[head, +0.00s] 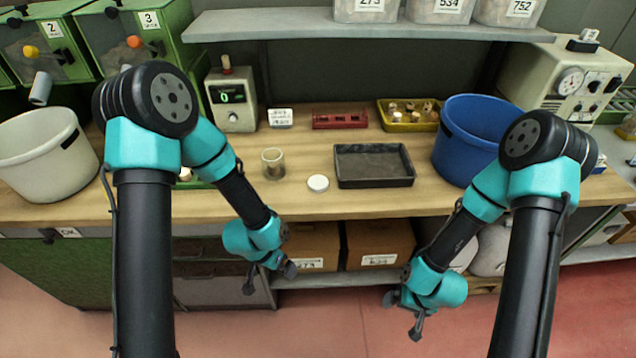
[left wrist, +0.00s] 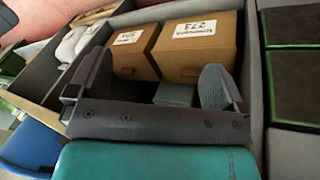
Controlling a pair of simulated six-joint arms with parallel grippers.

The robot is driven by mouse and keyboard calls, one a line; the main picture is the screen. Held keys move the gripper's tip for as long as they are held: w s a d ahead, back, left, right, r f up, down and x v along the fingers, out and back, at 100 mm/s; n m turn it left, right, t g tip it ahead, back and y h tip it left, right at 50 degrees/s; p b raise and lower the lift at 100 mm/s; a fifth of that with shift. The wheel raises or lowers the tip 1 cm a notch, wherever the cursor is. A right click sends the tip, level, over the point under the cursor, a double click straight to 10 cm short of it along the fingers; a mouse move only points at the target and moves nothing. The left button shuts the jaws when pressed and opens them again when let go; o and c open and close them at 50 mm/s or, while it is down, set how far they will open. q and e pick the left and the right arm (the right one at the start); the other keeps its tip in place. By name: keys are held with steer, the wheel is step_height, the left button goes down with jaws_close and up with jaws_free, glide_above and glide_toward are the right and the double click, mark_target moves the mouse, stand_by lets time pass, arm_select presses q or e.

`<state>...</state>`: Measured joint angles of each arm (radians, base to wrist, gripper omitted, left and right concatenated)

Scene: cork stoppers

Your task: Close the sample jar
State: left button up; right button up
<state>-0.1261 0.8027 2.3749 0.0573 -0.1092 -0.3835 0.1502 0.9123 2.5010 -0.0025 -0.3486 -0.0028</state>
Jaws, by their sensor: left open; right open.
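The sample jar (head: 273,163) is a small clear open-topped jar standing upright on the wooden bench. Its contents are too small to make out. A round white lid (head: 318,183) lies flat on the bench to the right of the jar, apart from it. My left gripper (head: 268,282) is open and empty, below the bench's front edge. In the left wrist view, its two fingers (left wrist: 155,88) are spread in front of cardboard boxes. My right gripper (head: 403,312) is open and empty, also low in front of the bench.
A dark shallow tray (head: 345,182) sits right of the lid. Beyond it are a blue bucket (head: 465,150), a yellow tray of corks (head: 384,122) and a red rack (head: 340,121). A white bucket (head: 30,160) stands at left. Bench around the jar is mostly clear.

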arm_select(q)
steer(key=w+d+r+m, duration=0.4)
steer(key=d+r+m, duration=0.3)
steer(key=d+r, duration=0.35)
step_height(320, 180, up, 19)
steer(key=m+y, duration=0.4)
steer(key=m, duration=0.3)
glide_above(319, 181)
steer(key=shift+r+g, duration=0.1)
steer(key=shift+g, duration=0.3)
step_height(319, 181, down, 12)
steer(key=shift+f, duration=0.2)
